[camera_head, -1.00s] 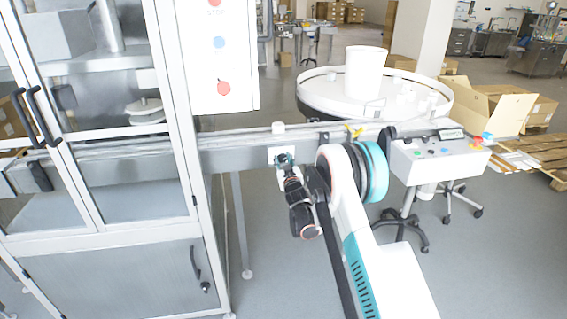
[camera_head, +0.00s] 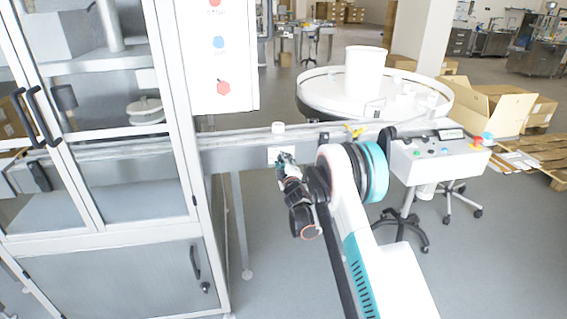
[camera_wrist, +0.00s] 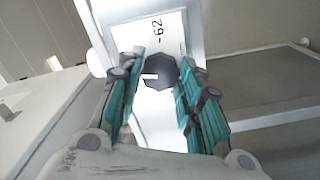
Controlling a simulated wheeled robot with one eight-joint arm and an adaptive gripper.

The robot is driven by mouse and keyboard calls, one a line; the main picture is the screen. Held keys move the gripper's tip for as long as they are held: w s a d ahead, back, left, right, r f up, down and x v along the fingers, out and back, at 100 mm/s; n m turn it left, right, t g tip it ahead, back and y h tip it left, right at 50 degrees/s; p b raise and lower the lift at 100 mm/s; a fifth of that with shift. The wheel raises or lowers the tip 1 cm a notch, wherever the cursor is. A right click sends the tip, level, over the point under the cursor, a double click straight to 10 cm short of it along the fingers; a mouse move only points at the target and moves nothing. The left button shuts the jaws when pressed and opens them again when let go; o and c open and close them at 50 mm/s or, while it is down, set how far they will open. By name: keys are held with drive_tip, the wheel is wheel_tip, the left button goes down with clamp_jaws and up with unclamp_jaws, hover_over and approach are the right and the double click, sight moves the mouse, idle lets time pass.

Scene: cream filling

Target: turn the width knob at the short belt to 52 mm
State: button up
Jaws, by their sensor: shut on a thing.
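The width knob (camera_wrist: 158,73) is a dark, many-sided knob with a white pointer mark. It sits on a white scale plate (camera_wrist: 148,32) where "62" with a dash can be read; the other scale marks are hidden or out of view. My gripper (camera_wrist: 163,62) has its two teal fingers on either side of the knob and is shut on it. In the head view my gripper (camera_head: 285,158) reaches the plate on the front side of the short belt (camera_head: 240,140); there the knob is hidden behind it.
A glass-doored machine cabinet (camera_head: 115,262) stands left of the belt. A round turntable (camera_head: 325,106) with a white bucket (camera_head: 364,72) is behind it. A control box (camera_head: 432,160) on a wheeled stand is at the right. Open floor lies in front of the belt.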

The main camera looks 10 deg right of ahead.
drive_tip(key=n, duration=0.6)
idle(0.6)
drive_tip(key=o, duration=1.1)
drive_tip(key=shift+a, duration=0.1)
drive_tip(key=shift+s, duration=0.1)
drive_tip(key=s, duration=1.1)
drive_tip(key=shift+s, duration=0.4)
